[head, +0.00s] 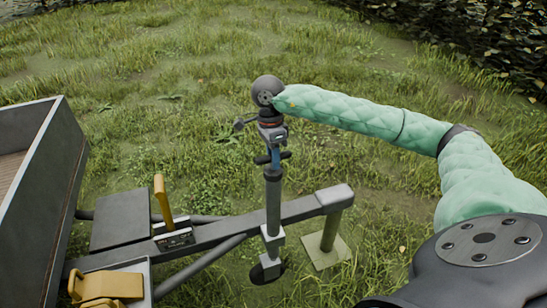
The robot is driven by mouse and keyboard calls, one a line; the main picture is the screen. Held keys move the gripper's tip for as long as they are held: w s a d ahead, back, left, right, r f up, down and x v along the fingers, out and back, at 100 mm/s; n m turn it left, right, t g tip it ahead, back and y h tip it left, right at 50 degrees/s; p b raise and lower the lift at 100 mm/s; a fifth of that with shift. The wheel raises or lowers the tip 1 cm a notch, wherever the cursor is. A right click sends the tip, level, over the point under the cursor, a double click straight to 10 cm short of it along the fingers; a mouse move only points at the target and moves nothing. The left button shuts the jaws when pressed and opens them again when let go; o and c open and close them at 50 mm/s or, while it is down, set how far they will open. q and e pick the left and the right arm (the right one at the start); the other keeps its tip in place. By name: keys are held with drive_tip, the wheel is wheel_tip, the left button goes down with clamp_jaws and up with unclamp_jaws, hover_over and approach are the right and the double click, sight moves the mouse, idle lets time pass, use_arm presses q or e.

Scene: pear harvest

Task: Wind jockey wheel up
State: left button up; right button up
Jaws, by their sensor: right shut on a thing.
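The jockey wheel's grey upright tube (273,205) stands beside the trailer's drawbar (215,232), held by a pale clamp. Its dark wheel (267,271) shows at the foot, low in the grass; I cannot tell whether it touches the ground. My right gripper (273,158) points down at the top of the tube, shut on the crank handle there. The gripper hides most of the handle, so its exact grip is unclear. A small dark knob (239,124) sticks out to the left beside the gripper. My left gripper is not in view.
The drawbar's front end (336,196) sits over a pale post on a square foot plate (326,253). A yellow lever (162,200) rises from the drawbar. The trailer's side wall (45,200) is at left. Open grass lies behind; a hedge (480,40) stands back right.

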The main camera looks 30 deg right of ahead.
drive_tip(key=o, duration=0.9)
drive_tip(key=shift+o, duration=0.2)
use_arm(q)
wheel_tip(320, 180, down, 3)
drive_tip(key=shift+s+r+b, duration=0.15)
drive_tip(key=shift+b, duration=0.2)
use_arm(e)
wheel_tip(320, 180, up, 8)
drive_tip(key=w, duration=0.1)
drive_tip(key=shift+w+d+f, duration=0.15)
drive_tip(key=shift+w+d, duration=0.1)
drive_tip(key=shift+w, duration=0.05)
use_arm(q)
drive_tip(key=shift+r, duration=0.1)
